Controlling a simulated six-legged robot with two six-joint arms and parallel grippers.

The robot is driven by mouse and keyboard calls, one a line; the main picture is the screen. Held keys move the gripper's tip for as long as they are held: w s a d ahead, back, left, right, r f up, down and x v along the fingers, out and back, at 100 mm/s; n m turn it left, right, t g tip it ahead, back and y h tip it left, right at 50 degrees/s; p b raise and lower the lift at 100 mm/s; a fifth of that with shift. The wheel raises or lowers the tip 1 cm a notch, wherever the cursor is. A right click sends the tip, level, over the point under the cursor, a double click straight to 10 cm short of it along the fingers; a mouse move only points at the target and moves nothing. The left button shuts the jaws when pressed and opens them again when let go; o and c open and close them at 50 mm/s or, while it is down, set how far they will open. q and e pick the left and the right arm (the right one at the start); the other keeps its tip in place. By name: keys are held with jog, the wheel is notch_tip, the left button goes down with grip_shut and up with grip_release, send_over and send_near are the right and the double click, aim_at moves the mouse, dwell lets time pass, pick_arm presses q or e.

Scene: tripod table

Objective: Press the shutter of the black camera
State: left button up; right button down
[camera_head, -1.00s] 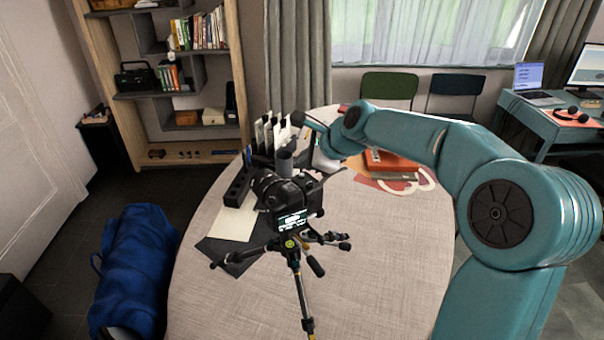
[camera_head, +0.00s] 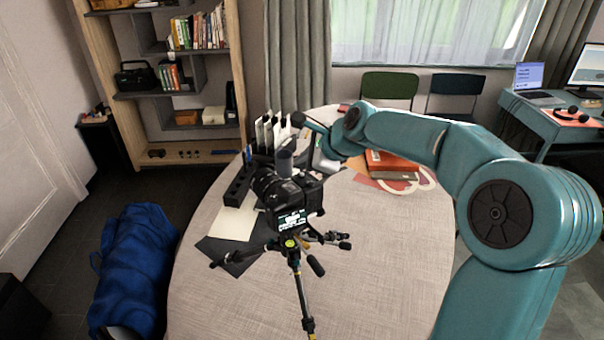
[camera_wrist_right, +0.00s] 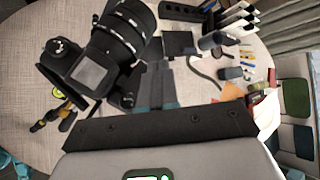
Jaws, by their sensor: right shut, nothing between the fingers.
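The black camera (camera_head: 292,196) stands on a tripod (camera_head: 297,262), its back and lit screen toward me in the head view. In the right wrist view the camera (camera_wrist_right: 80,70) is seen from above at the left, its thick lens (camera_wrist_right: 122,32) pointing up. My right gripper (camera_head: 312,172) is shut and empty, just behind and above the camera's right side in the head view. In the right wrist view its fingers (camera_wrist_right: 163,85) reach past the camera's right end. I cannot tell whether they touch it. The shutter is not clearly distinguishable. My left gripper is not in view.
Behind the camera are a black organizer (camera_head: 238,184), upright files (camera_head: 268,132) and a grey cylinder (camera_head: 285,160). An orange-red book (camera_head: 392,163) lies to the right. The table's right front is clear.

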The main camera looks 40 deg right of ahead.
jog(key=shift+f, duration=0.55)
dwell(0.4)
jog(key=shift+r+p, duration=0.6)
jog(key=shift+r, duration=0.15)
notch_tip(320, 180, up, 5)
jog(key=p, duration=0.5)
jog(key=shift+w, duration=0.1)
dwell(0.9)
